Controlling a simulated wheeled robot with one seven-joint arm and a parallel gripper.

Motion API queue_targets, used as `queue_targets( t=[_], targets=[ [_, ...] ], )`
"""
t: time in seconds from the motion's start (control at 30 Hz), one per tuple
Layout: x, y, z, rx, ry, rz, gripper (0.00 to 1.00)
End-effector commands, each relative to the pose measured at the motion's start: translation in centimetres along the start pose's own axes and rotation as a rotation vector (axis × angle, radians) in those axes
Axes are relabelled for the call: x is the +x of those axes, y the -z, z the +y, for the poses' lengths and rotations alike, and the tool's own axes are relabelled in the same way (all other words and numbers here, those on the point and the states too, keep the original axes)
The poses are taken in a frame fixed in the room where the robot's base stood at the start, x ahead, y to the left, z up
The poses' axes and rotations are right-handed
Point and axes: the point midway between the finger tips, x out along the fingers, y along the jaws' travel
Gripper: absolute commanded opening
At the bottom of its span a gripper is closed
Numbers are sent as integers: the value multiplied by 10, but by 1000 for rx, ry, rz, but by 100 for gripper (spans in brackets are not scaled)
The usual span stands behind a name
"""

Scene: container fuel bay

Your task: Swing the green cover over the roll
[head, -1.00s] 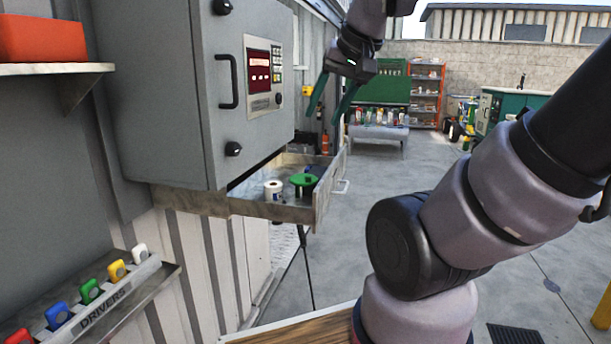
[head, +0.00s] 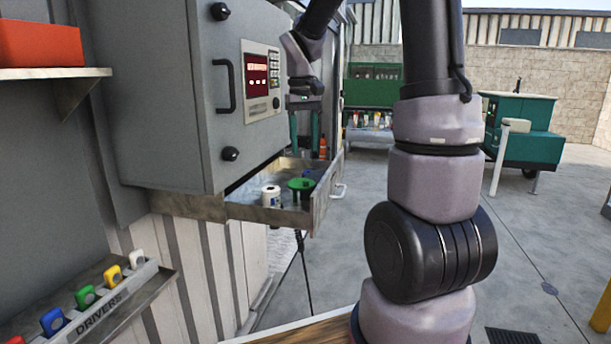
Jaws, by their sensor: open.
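The green cover (head: 301,184) is a round piece in the open drawer (head: 268,214) under the grey cabinet. The white roll (head: 271,196) stands upright just left of the cover, with its top uncovered. The cover is beside the roll, not over it. My gripper (head: 305,152) hangs above the drawer, its green fingers pointing down over the cover. The fingers are apart with nothing seen between them. The gripper looks clear of the cover, though the depth between them is hard to judge.
The grey cabinet (head: 165,90) with a black handle and red display stands close left of my gripper. A rack of coloured drivers (head: 100,300) is at lower left.

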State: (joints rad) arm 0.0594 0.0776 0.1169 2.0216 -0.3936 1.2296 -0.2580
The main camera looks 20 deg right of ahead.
Motion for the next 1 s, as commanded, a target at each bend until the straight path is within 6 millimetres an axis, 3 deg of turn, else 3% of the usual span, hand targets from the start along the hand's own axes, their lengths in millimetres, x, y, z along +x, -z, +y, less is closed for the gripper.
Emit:
queue_targets(
  t=[0.4,0.6,0.87,0.9,1.0],
  targets=[
    [75,-1,0,0,0,-3,52],
    [89,-1,0,2,1,-1,52],
    [90,-1,0,2,1,1,52],
    [90,-1,0,2,1,1,44],
    [90,-1,0,2,1,1,6]
  ],
)
